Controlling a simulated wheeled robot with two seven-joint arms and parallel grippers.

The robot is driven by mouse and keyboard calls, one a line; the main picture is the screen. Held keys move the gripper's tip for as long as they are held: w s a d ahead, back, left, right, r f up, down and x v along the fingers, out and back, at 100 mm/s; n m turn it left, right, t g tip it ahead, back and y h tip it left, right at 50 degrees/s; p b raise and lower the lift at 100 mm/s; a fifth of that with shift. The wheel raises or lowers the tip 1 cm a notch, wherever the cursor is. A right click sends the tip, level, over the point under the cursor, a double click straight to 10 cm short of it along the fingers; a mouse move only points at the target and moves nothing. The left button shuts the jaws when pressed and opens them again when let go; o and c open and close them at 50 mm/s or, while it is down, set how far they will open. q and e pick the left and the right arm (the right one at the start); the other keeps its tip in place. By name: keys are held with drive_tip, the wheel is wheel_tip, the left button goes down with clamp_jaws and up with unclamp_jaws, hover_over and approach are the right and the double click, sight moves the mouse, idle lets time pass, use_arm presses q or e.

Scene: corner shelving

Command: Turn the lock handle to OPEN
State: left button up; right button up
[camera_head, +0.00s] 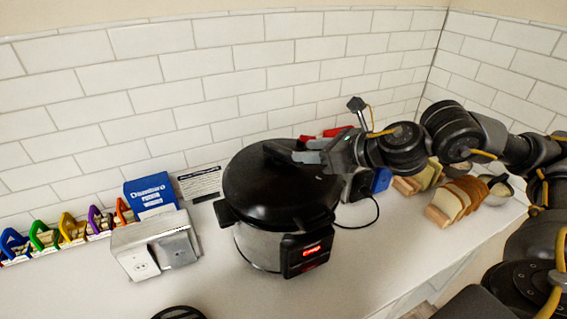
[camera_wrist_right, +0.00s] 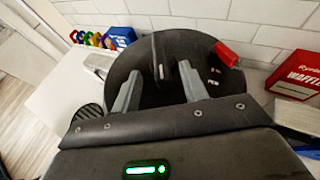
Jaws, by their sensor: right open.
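A pressure cooker (camera_head: 265,243) with a silver body and a round black lid (camera_head: 255,195) stands on the counter. Its front panel has a lit red display. A raised black lock handle (camera_head: 279,152) crosses the lid; in the right wrist view, its ridge (camera_wrist_right: 155,52) appears between my fingers. My right gripper (camera_head: 303,150) reaches in from the right over the lid. It is open, its grey fingertips (camera_wrist_right: 160,72) apart on either side of the ridge; I cannot tell whether they touch it. Small light marks (camera_wrist_right: 214,76) show on the lid's right side, unreadable. My left gripper is out of view.
A red part (camera_wrist_right: 226,53) lies at the lid's edge. A red waffle box (camera_wrist_right: 297,76) stands right of the cooker. Left are a silver appliance (camera_head: 155,245), a blue box (camera_head: 150,195) and several coloured items (camera_head: 72,228). Bread slices (camera_head: 455,200) lie right. The front counter is mostly clear.

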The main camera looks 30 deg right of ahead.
sight(288, 150)
drive_tip(key=p+x, duration=0.2)
drive_tip(key=x, duration=0.1)
drive_tip(key=shift+w+a, duration=0.2)
drive_tip(key=x, duration=0.3)
drive_tip(key=shift+w+f+p, duration=0.1)
drive_tip(key=shift+w+p, duration=0.1)
drive_tip(key=shift+p, duration=0.1)
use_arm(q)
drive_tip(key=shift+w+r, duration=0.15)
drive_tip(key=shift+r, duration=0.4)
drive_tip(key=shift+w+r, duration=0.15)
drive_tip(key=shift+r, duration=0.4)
use_arm(e)
drive_tip(key=shift+w+a+f, duration=0.2)
drive_tip(key=shift+w, duration=0.1)
drive_tip(key=c, duration=0.9)
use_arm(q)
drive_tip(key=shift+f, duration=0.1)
use_arm(e)
clamp_jaws()
